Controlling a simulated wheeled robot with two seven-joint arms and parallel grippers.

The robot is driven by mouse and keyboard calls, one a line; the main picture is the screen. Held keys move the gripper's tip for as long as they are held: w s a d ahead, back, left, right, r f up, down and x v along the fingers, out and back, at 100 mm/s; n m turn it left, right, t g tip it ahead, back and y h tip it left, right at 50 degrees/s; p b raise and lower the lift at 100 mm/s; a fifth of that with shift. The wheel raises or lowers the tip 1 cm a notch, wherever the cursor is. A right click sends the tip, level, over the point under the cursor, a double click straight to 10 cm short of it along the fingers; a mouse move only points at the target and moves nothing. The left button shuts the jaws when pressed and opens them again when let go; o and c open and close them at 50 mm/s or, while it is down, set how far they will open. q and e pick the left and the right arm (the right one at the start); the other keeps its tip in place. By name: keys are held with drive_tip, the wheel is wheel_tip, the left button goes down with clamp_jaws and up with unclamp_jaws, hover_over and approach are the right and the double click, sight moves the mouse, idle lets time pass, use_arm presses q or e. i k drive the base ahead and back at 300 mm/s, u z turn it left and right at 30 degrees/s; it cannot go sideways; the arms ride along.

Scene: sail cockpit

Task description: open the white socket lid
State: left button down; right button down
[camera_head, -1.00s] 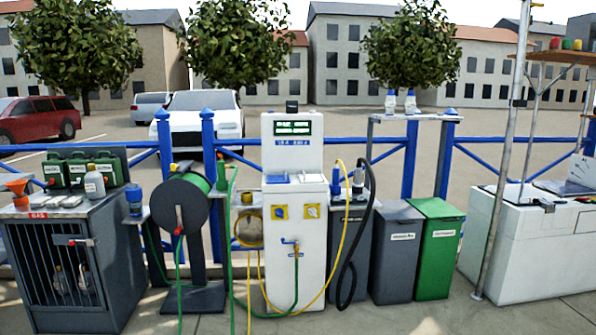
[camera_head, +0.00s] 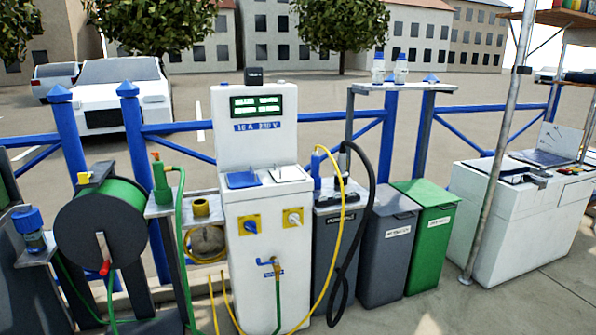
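A white service pedestal (camera_head: 257,215) stands in the middle of the view, with a green-lit display (camera_head: 257,105) on its upper part. On its sloped ledge are two socket lids side by side. The blue lid (camera_head: 242,179) is on the left, and the white socket lid (camera_head: 290,173) is on the right. Both appear to lie flat and shut. Neither of my grippers is in view.
A hose reel (camera_head: 100,225) and a post with a green tap (camera_head: 161,185) stand left of the pedestal. Right of it are a dark cabinet with yellow cable (camera_head: 334,185) and black hose, a grey bin (camera_head: 388,240) and a green bin (camera_head: 425,235). Paving in front is open.

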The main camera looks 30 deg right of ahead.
sight(288, 174)
drive_tip(key=z, duration=1.8)
drive_tip(key=i, duration=0.9)
drive_tip(key=z, duration=0.55)
drive_tip(key=i, duration=0.85)
drive_tip(key=u, duration=0.5)
